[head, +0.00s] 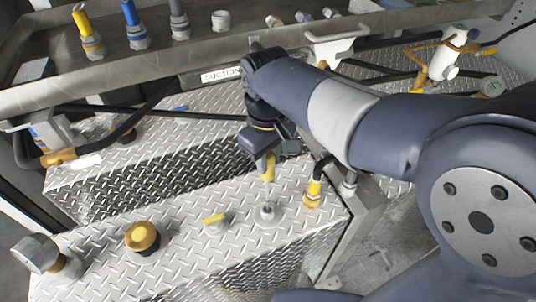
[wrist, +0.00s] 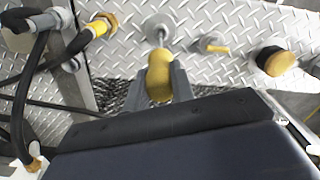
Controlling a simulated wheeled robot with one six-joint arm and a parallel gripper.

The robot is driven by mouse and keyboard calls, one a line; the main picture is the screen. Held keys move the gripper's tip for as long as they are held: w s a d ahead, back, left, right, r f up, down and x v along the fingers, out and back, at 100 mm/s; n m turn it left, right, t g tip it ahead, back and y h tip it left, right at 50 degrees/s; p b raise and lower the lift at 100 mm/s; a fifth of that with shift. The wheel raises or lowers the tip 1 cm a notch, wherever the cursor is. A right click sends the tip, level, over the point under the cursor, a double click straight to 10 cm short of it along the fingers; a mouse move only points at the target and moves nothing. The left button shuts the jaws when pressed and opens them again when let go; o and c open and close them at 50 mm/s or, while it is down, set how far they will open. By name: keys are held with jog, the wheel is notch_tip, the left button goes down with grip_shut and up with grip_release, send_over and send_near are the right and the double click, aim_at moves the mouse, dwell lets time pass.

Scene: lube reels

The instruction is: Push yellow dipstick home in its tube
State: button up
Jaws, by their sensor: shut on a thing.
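The yellow dipstick (head: 267,172) has a rounded yellow handle, and a thin pale rod runs down from it. My gripper (head: 266,158) is shut on the handle above the diamond-plate deck. In the wrist view the yellow handle (wrist: 160,78) sits between the two grey fingers of my gripper (wrist: 160,88). The tube (head: 267,212) is a round grey metal collar on the deck below the handle. It also shows in the wrist view (wrist: 157,25). The rod reaches down to the collar, with a short gap between handle and collar. How deep the rod sits is hidden.
A small grey fitting with a yellow lever (head: 215,219) stands left of the tube. A gold-and-black cap (head: 142,237) stands further left. A yellow hose fitting (head: 314,190) with a black hose rises close on the right. A rail labelled SUCTION (head: 221,75) runs behind.

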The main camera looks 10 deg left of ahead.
aim_at(268, 183)
jog(key=shift+f, duration=0.15)
jog(key=shift+f+b, duration=2.9)
jog(key=shift+f, duration=1.6)
jog(key=shift+f+b, duration=2.1)
jog(key=shift+f, duration=1.2)
jog(key=o, duration=1.1)
jog(key=shift+c, duration=0.2)
notch_tip(268, 183, up, 11)
jog(key=shift+f+p, duration=0.1)
jog(key=shift+p, duration=0.3)
